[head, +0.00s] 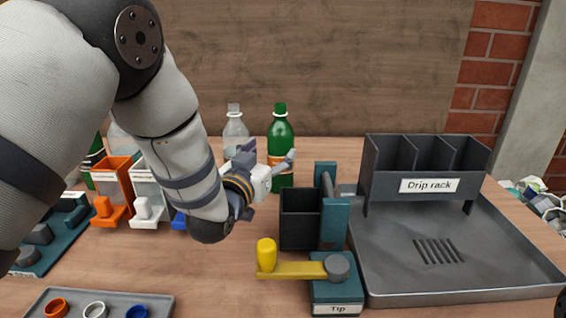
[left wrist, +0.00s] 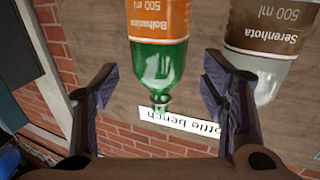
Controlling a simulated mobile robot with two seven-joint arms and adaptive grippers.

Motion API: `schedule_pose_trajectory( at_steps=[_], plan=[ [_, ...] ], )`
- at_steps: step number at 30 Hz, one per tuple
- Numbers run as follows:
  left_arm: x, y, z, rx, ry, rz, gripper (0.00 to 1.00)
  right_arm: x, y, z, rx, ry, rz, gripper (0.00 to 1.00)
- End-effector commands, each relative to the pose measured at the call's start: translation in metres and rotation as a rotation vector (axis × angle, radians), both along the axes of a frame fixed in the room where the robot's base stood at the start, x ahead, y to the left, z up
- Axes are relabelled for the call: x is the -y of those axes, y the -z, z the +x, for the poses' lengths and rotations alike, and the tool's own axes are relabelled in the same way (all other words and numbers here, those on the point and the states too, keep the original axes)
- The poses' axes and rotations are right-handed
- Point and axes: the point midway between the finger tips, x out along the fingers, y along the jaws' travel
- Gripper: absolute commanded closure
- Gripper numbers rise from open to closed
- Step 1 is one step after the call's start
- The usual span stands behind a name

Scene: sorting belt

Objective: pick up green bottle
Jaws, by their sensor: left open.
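A green bottle (head: 281,133) with a green cap and an orange label stands upright at the back of the table. My left gripper (head: 269,156) is open in front of its lower part and hides some of it. In the left wrist view the green bottle (left wrist: 160,62) appears upside down, with its neck in the gap between the spread fingers of my left gripper (left wrist: 158,85). No contact can be made out. Another green bottle (head: 95,158) stands at the far left, mostly hidden by my arm. My right gripper does not show.
A clear bottle (head: 236,124) with a brown label (left wrist: 268,30) stands close left of the green one. A dark bin (head: 299,232), the teal tip stand (head: 334,290) with a yellow lever and the drip rack (head: 390,185) are nearer and right. Orange and white bins stand left.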

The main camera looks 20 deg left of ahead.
Motion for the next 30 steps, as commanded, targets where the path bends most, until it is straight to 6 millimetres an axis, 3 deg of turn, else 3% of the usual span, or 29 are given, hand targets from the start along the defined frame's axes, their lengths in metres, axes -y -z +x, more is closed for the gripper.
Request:
schedule_pose_trajectory(
  at_steps=[11,19,26,27,30],
  plan=[
    [0.004,0.0,0.061,-0.002,0.001,-0.001,0.34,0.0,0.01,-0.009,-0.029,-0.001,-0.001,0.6],
    [0.004,-0.003,0.067,0.0,0.0,-0.001,0.34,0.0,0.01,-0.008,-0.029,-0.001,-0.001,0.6],
    [0.004,-0.003,0.066,0.0,0.0,-0.001,0.86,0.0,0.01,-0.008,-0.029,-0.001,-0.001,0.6],
    [0.004,-0.004,0.066,0.001,0.0,-0.001,0.91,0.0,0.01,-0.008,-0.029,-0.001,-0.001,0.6],
    [0.004,-0.003,0.066,0.0,0.0,-0.001,0.91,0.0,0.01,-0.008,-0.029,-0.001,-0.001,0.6]
  ],
)
